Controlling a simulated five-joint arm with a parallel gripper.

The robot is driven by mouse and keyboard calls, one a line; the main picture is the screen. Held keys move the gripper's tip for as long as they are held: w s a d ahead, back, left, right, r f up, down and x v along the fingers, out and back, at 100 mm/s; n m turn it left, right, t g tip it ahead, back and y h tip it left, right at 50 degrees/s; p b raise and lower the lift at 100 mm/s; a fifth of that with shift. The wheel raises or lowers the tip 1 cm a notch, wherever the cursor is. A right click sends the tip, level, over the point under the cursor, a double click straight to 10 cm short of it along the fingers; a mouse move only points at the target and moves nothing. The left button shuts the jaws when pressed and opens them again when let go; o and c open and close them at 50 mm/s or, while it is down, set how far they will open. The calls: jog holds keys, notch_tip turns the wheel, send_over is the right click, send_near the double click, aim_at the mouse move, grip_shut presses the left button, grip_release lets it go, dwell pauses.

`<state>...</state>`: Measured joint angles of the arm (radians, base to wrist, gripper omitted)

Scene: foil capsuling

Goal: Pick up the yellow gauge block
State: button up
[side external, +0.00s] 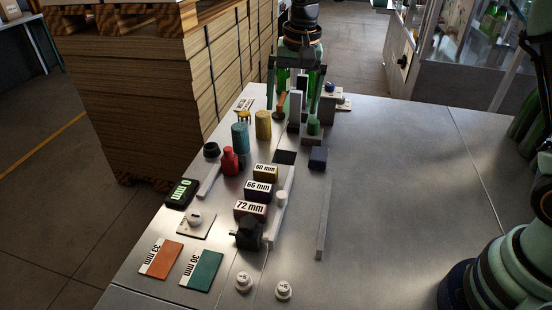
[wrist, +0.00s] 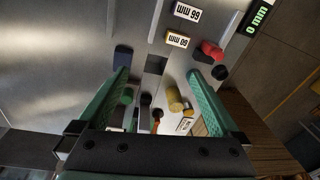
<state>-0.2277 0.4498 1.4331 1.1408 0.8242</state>
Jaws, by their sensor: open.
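A dull yellow cylinder (side external: 263,124) stands upright on the metal table, just right of a teal cylinder (side external: 240,137). The yellow cylinder also shows in the wrist view (wrist: 174,99), between my fingers but nearer the right one. It is the clearest yellow piece; I cannot tell any label on it. Dark blocks marked 60 mm (side external: 265,172), 66 mm (side external: 258,190) and 72 mm (side external: 250,209) stand in a row nearer the camera. My gripper (wrist: 159,74) is open and empty, with green fingers spread wide. In the side view it hangs beyond the yellow cylinder, to its right.
A small yellow item (side external: 244,116) lies behind. Grey posts and a green-topped piece (side external: 313,125) stand under my gripper. A dark blue block (side external: 318,158) is right; the table's right side is clear.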

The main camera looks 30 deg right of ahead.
jog(key=w+a+f+m+g, duration=0.1)
jog(key=w+a+f+m, duration=0.15)
jog(key=a+f, duration=0.4)
send_over(265, 168)
jog(key=f, duration=0.8)
jog(key=shift+s, duration=0.4)
jog(key=shift+w+f, duration=0.15)
jog(key=shift+f, duration=1.25)
jog(key=shift+w+f, duration=0.15)
jog(key=shift+f, duration=1.2)
jog(key=c, duration=1.4)
jog(key=shift+r, duration=0.15)
